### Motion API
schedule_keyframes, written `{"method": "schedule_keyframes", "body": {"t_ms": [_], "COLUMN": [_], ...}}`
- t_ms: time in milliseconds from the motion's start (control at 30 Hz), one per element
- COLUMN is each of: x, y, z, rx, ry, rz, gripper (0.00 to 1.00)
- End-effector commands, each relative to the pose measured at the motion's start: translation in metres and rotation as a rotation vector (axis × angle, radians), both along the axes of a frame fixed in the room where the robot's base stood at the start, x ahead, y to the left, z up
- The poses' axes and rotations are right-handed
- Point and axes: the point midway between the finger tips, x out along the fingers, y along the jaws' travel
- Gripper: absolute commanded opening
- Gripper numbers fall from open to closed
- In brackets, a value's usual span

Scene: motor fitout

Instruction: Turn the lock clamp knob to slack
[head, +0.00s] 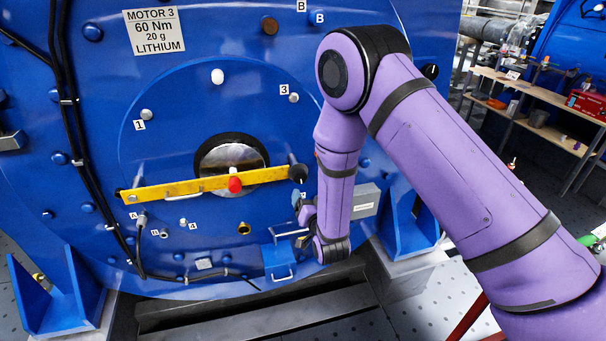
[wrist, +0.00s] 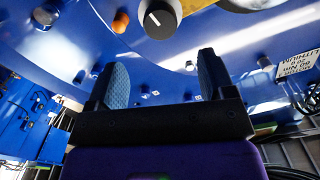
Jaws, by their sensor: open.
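A round black knob with a white mark on its face (wrist: 159,18) is at the top of the wrist view, partly cut off by the edge. A black knob (head: 298,173) shows at the right end of the yellow bar (head: 200,185) in the head view; I cannot tell for certain that it is the same one. My gripper (head: 298,203) is just below that knob, partly hidden by my arm. In the wrist view my gripper (wrist: 162,72) is open with nothing between its blue-padded fingers. The marked knob lies beyond the fingertips, apart from them.
The blue motor face (head: 100,260) fills the left of the head view. A red knob (head: 235,185) sits mid-bar. A small blue bracket with a handle (head: 279,263) and a grey box (head: 366,200) are close to my gripper. Black cables (head: 85,170) run down the left.

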Motion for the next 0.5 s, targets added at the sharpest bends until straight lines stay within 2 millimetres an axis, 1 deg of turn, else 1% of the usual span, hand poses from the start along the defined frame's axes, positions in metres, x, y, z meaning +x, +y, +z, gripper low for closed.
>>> {"method": "schedule_keyframes", "body": {"t_ms": [167, 400, 500], "x": [0.022, 0.063, 0.078], "y": [0.006, 0.018, 0.022], "z": [0.001, 0.001, 0.001], "rx": [0.002, 0.002, 0.001], "ry": [-0.004, -0.003, -0.002], "rz": [0.0, 0.0, -0.001], "gripper": [0.76, 0.76, 0.76]}}
